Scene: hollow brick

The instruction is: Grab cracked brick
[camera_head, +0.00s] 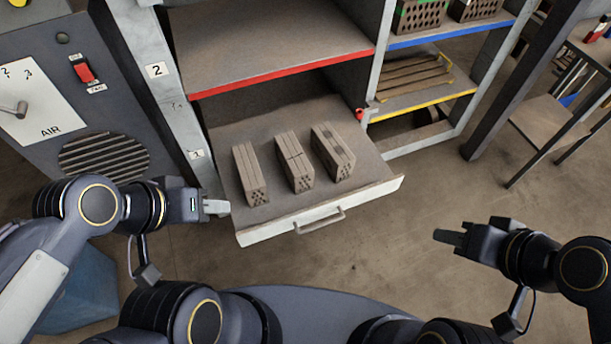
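Three grey-brown hollow bricks stand in a row in the open drawer (330,203), with gaps between them: a left brick (249,172), a middle brick (294,162) and a right brick (332,150). The middle brick has a thin dark line across its top, like a crack. The right brick has dark patches on its top. My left gripper (217,207) is beside the drawer's left front corner, apart from the bricks. My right gripper (447,237) is out over the floor, right of the drawer. I see nothing in either gripper, but their finger gaps are unclear.
A red-edged shelf (270,45) overhangs the back of the drawer. The drawer's front handle (320,220) faces me. A grey cabinet (90,100) stands left. Shelves with perforated bricks (420,15) and a slatted pallet (412,78) are right. Floor ahead is clear.

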